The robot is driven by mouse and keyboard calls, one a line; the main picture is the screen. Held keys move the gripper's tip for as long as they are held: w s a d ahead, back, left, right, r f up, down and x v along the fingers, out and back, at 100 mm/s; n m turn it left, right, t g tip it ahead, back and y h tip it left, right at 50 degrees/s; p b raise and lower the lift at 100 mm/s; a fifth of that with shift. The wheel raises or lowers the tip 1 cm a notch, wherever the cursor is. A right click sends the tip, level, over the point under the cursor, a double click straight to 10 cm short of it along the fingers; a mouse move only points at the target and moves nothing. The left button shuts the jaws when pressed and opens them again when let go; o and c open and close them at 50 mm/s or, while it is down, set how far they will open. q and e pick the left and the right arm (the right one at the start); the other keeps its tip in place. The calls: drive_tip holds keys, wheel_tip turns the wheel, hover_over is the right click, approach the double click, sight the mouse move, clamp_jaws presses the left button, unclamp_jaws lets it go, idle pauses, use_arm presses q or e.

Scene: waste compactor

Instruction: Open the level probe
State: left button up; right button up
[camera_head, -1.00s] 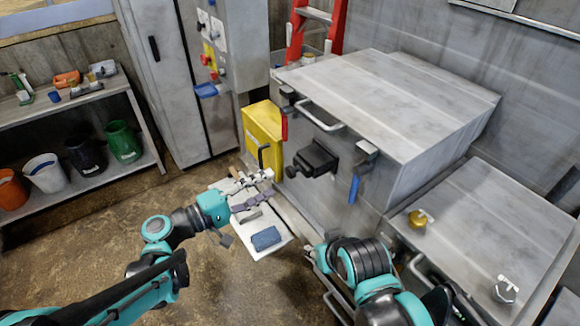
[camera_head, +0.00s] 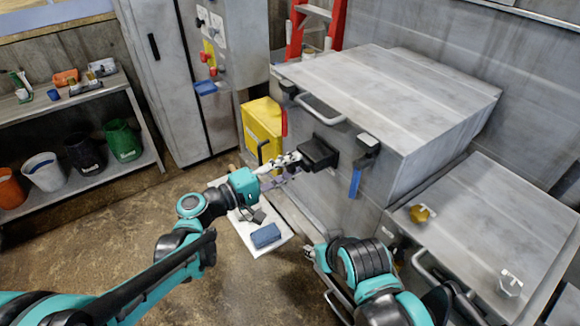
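The likely level probe is a black box-shaped fitting (camera_head: 319,154) on the front of the grey metal compactor (camera_head: 385,98); no label is readable. My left gripper (camera_head: 294,159) is at the left end of this fitting, its pale fingers over or beside the short knob there. Whether the fingers are open or shut is too small to tell. My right gripper (camera_head: 309,253) is low in front of the compactor, well below the fitting, its fingers partly hidden by its own arm.
A yellow box (camera_head: 262,124) stands left of the compactor. A pale board (camera_head: 275,247) with a blue block (camera_head: 265,236) lies on the floor below my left gripper. A blue-handled latch (camera_head: 355,182) and a lid handle (camera_head: 322,110) are near the fitting. Floor at left is clear.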

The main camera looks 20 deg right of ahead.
use_arm(q)
clamp_jaws()
drive_tip(key=v, duration=1.7)
drive_tip(key=shift+a+p, duration=0.2)
drive_tip(key=shift+p, duration=0.2)
drive_tip(key=shift+s, duration=0.1)
drive_tip(key=o, duration=0.6)
unclamp_jaws()
drive_tip(key=shift+a, duration=0.1)
drive_tip(key=v, duration=1.2)
